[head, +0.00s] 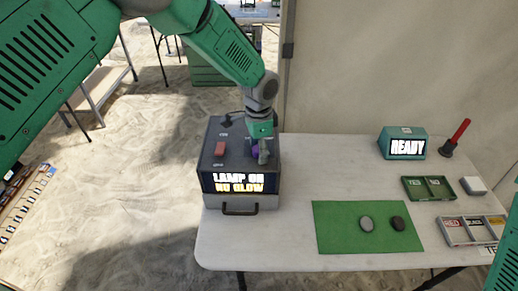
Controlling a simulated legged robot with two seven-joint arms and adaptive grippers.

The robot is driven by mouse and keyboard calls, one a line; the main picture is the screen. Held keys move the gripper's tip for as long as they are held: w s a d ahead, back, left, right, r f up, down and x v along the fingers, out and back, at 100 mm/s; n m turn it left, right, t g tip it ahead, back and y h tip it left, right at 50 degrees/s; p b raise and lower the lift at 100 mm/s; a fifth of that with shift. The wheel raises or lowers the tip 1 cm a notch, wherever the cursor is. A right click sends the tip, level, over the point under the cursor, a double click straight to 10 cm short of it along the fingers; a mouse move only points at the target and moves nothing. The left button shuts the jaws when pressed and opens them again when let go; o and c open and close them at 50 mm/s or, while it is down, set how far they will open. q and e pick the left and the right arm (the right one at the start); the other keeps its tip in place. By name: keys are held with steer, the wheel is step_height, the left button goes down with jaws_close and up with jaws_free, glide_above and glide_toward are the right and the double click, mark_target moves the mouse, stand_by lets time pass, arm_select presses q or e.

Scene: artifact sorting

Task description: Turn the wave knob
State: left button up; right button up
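The dark grey device box (224,163) stands at the left end of the table. Its front display (238,182) reads "LAMP ON NO GLOW". A small purple knob (255,149) shows on the box top at the right, partly hidden by my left gripper (263,153). The gripper points down at the knob, with its fingertips at or right beside it. I cannot tell whether the fingers touch or grip it. My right gripper is out of view; only a green part of my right arm shows at the lower right edge.
The box also carries a red switch (220,149) and a black knob (226,121). Right of it lie a green mat (335,235) with two stones, a "READY" display (403,132), a green tray (428,198), a labelled sorting tray (457,235) and a red-handled tool (459,132).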

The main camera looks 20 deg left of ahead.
arm_select(q)
steer(key=shift+r, duration=0.1)
steer(key=shift+r, duration=0.25)
step_height(320, 180, up, 11)
steer(key=shift+w, duration=0.1)
stand_by(0.3)
